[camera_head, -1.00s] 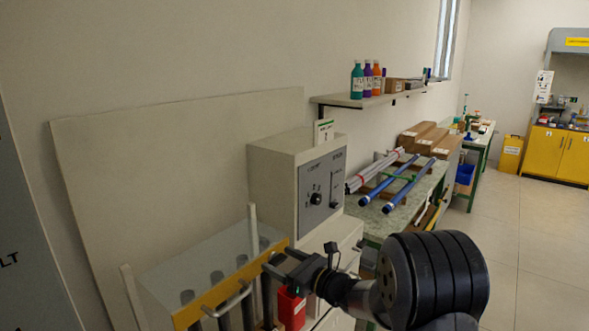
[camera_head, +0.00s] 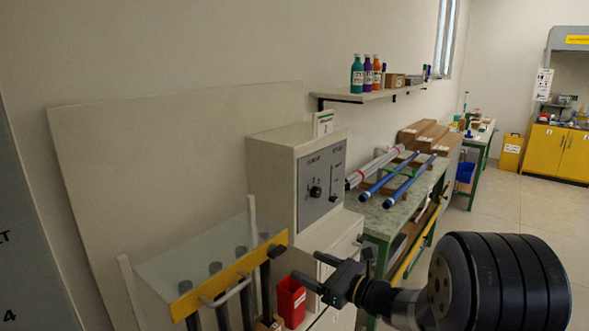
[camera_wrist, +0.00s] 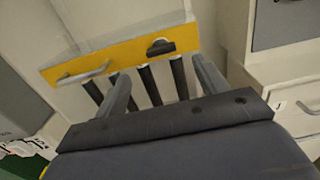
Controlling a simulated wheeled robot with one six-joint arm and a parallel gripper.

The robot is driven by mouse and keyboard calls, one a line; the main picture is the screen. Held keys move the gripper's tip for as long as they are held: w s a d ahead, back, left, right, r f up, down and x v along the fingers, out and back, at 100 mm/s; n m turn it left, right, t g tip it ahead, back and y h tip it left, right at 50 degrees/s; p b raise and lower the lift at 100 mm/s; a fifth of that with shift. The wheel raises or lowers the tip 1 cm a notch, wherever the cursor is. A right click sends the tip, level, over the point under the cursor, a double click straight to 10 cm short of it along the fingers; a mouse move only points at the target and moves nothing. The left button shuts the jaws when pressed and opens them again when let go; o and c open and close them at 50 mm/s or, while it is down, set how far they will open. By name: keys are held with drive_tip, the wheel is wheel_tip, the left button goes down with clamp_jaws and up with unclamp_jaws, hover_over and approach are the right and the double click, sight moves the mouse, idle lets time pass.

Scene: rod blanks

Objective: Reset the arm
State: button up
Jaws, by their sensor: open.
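My gripper (camera_head: 313,285) is in the lower middle of the head view, in front of the beige control cabinet and right of the yellow-fronted rack (camera_head: 226,278). In the wrist view my gripper (camera_wrist: 162,85) shows two grey fingers spread apart, with nothing held between them. Beyond the fingers is the rack's yellow front bar (camera_wrist: 120,55), with a metal handle on its left. Several dark rods (camera_wrist: 150,85) hang or stand below the bar, seen between and beside the fingers. The gripper appears apart from the rack.
A red bin (camera_head: 291,300) stands below my gripper, close to it in the picture. The control cabinet (camera_head: 285,185) is behind. A bench (camera_head: 408,208) with blue tubes (camera_head: 410,182) is to the right. A shelf with bottles (camera_head: 365,97) is on the wall. The floor (camera_head: 515,235) at right is clear.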

sight(274, 247)
drive_tip(key=p+x, duration=0.1)
drive_tip(key=x, duration=0.3)
drive_tip(key=p+x, duration=0.1)
drive_tip(key=x, duration=0.4)
drive_tip(key=shift+w+a+r, duration=0.2)
drive_tip(key=m+p, duration=0.2)
drive_tip(key=p, duration=0.2)
drive_tip(key=shift+d+p, duration=0.1)
drive_tip(key=shift+p, duration=0.3)
